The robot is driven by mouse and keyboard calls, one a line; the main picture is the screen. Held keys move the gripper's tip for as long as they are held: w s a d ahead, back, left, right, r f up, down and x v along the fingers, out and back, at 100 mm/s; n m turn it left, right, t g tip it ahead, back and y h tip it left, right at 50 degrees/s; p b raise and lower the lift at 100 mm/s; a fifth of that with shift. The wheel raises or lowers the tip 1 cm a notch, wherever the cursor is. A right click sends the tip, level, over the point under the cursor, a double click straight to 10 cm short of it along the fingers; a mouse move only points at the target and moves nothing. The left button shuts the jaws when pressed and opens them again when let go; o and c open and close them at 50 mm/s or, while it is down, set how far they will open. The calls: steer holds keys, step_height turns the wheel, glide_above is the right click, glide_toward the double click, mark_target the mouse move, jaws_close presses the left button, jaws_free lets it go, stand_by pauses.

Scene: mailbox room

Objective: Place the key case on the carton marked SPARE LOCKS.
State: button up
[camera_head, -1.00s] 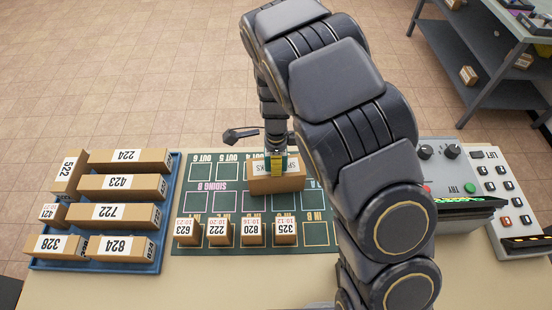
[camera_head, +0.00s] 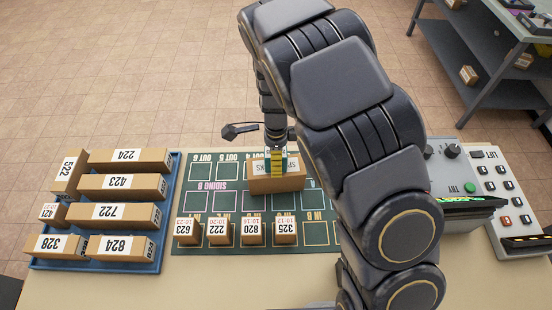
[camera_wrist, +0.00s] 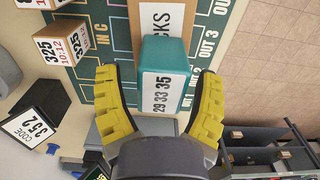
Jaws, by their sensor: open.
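The teal key case (camera_wrist: 165,60), with a white label reading 29 33 35, rests on the brown carton in the wrist view. The carton (camera_wrist: 148,12) shows the label end "CKS" there. In the head view the carton (camera_head: 262,184) stands on the green mat, its SPARE LOCKS label partly hidden by my gripper (camera_head: 277,163). In the wrist view the yellow fingers of my gripper (camera_wrist: 158,80) are spread on either side of the key case, with a visible gap on each side. My gripper is still low over the carton.
A row of small numbered boxes (camera_head: 251,234) stands on the green mat (camera_head: 230,203) in front of the carton. A blue tray (camera_head: 165,230) of longer boxes is at left. Control panels (camera_head: 500,195) are at right. My arm hides part of the mat's right side.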

step_height(320, 180, up, 10)
steer(key=shift+w+f, duration=0.1)
steer(key=shift+f, duration=0.1)
steer(key=shift+r, duration=0.3)
steer(key=shift+s+d+r, duration=0.25)
steer(key=s+d+r+n, duration=0.3)
steer(key=s+n, duration=0.3)
steer(key=s, duration=0.2)
steer(key=s+d+r+n+g, duration=0.1)
steer(key=s+d+r+n, duration=0.2)
steer(key=s+n, duration=0.3)
steer(key=s+d+r+n, duration=0.2)
steer(key=s+n, duration=0.4)
steer(key=s, duration=0.5)
steer(key=shift+s+d+r+g, duration=0.2)
steer(key=shift+d+r+g, duration=0.1)
steer(key=shift+d+r, duration=0.15)
steer(key=shift+a, duration=0.1)
